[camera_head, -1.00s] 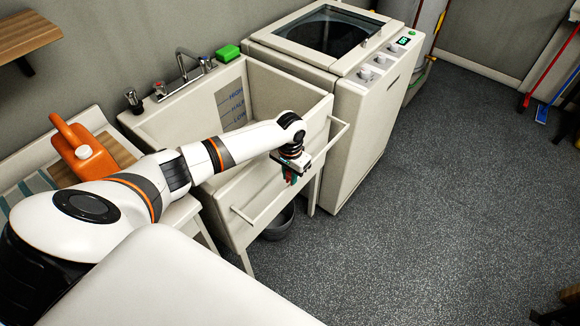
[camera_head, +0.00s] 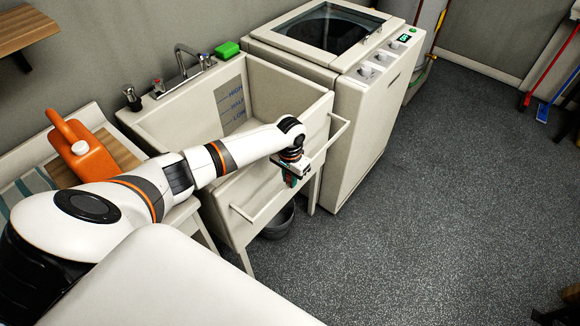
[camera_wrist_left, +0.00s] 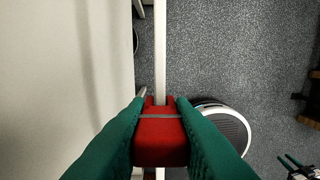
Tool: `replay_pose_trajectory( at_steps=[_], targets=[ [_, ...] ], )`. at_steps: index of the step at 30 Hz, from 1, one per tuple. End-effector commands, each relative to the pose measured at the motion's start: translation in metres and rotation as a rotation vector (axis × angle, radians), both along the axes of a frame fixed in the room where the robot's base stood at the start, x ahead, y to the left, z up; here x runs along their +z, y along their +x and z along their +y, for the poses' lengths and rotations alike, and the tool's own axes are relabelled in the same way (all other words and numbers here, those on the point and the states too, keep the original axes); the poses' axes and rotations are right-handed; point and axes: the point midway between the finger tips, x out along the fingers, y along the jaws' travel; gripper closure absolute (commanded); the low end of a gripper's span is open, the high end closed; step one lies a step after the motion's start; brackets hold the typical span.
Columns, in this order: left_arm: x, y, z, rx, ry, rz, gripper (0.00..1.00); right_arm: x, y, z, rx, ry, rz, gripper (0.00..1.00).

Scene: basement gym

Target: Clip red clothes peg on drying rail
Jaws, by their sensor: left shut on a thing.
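My left gripper (camera_head: 290,181) is shut on the red peg (camera_wrist_left: 161,140). In the left wrist view its two green fingers press on the peg's sides, and the peg's two tips point up the picture. The white drying rail (camera_wrist_left: 160,50) runs straight down that view, in line with the gap between the tips, and passes behind the peg. I cannot tell whether the tips are around the rail or just above it. In the head view the rail (camera_head: 334,137) runs along the sink's front, with the gripper at its middle. The peg is hard to make out there.
The sink (camera_head: 155,128) stands behind the rail, with a dark bucket (camera_head: 276,222) beneath it. A washing machine (camera_head: 362,120) is to its right. An orange jug (camera_head: 90,160) and green sponge (camera_head: 227,48) are nearby.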

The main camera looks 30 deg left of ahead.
Motion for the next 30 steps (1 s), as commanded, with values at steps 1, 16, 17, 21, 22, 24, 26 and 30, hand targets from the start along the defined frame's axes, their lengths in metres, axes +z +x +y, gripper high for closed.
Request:
replay_pose_trajectory(
  at_steps=[1, 16, 17, 21, 22, 24, 26, 30],
  targets=[
    [0.000, 0.000, 0.000, 0.000, 0.000, 0.000, 0.74, 0.000, 0.000, 0.000, 0.000, 0.000, 0.000, 0.69],
    [0.006, 0.001, 0.000, -0.001, 0.000, -0.002, 0.53, 0.000, 0.000, 0.000, 0.000, 0.000, -0.001, 0.69],
    [0.010, 0.001, 0.000, -0.001, 0.000, -0.002, 0.53, 0.000, 0.000, 0.000, 0.000, 0.000, -0.001, 0.69],
    [0.034, 0.001, 0.000, -0.002, 0.001, -0.005, 0.53, -0.001, 0.000, 0.000, 0.000, 0.000, -0.001, 0.69],
    [0.040, 0.001, 0.001, -0.001, 0.000, -0.005, 0.53, -0.002, 0.000, 0.000, 0.000, 0.000, -0.001, 0.69],
    [0.056, 0.001, 0.000, -0.002, 0.000, -0.005, 0.53, -0.003, 0.000, 0.000, 0.000, 0.000, -0.001, 0.69],
    [0.069, 0.001, 0.001, -0.001, 0.001, -0.005, 0.53, -0.005, 0.000, 0.000, 0.000, 0.000, -0.001, 0.69],
    [0.095, 0.001, 0.000, -0.001, 0.000, -0.003, 0.53, -0.007, 0.000, 0.000, 0.000, 0.000, -0.001, 0.69]
  ],
)
